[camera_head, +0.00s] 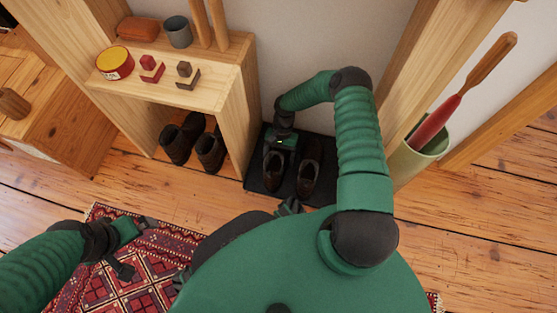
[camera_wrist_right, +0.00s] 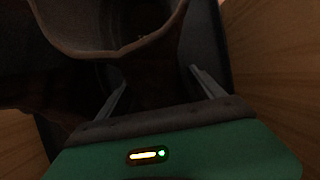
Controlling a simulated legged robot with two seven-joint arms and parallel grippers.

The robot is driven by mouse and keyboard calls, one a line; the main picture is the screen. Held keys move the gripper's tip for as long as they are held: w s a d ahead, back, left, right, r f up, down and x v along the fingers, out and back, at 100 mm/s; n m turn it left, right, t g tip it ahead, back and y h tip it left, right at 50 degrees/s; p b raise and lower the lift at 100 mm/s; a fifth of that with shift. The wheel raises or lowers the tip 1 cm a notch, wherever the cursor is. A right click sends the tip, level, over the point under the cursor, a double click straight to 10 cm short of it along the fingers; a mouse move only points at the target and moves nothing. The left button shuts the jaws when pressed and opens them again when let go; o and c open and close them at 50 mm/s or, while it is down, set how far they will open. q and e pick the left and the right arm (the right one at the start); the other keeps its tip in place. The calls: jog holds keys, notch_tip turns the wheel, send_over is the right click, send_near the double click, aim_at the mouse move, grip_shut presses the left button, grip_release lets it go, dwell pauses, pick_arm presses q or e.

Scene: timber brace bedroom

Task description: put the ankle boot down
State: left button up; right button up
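Two dark brown ankle boots stand upright side by side on a black mat (camera_head: 258,185): a left boot (camera_head: 274,172) and a right boot (camera_head: 309,174). My right gripper (camera_head: 279,149) is just behind the left boot, at its heel end. In the right wrist view its two fingers (camera_wrist_right: 158,80) are spread apart with no boot clearly pinched between them; a boot's collar (camera_wrist_right: 120,50) shows just beyond the tips. That view is dark, so contact is hard to judge. My left gripper (camera_head: 136,247) is open and empty above the patterned rug.
Floor right of the mat is clear.

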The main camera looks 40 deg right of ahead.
jog(key=o, duration=0.3)
jog(key=shift+o, duration=0.2)
jog(key=shift+r, duration=0.1)
jog(key=p+v, duration=0.7)
jog(key=v, duration=0.4)
jog(key=shift+w+r, duration=0.1)
jog(key=shift+r, duration=0.2)
jog(key=shift+d+r, duration=0.1)
jog(key=shift+d, duration=0.05)
